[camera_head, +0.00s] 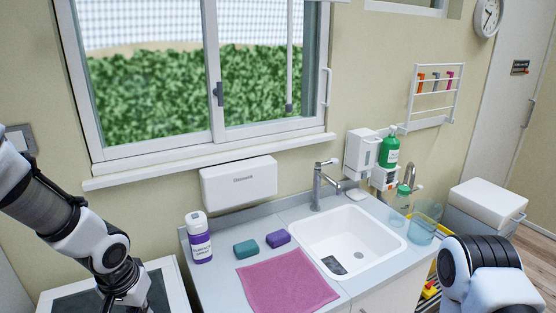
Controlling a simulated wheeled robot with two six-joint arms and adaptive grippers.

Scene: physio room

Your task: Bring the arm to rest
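My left arm (85,235) comes in from the left and reaches down over a white-framed dark surface. Its gripper is at or past the bottom edge, and the fingertips do not show. My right arm (485,275) shows at the bottom right, beside the counter. Its gripper is out of the picture. I cannot see whether either hand holds anything.
A white sink (389,259) holds a dark item. A white bin (487,203) stands at the right.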

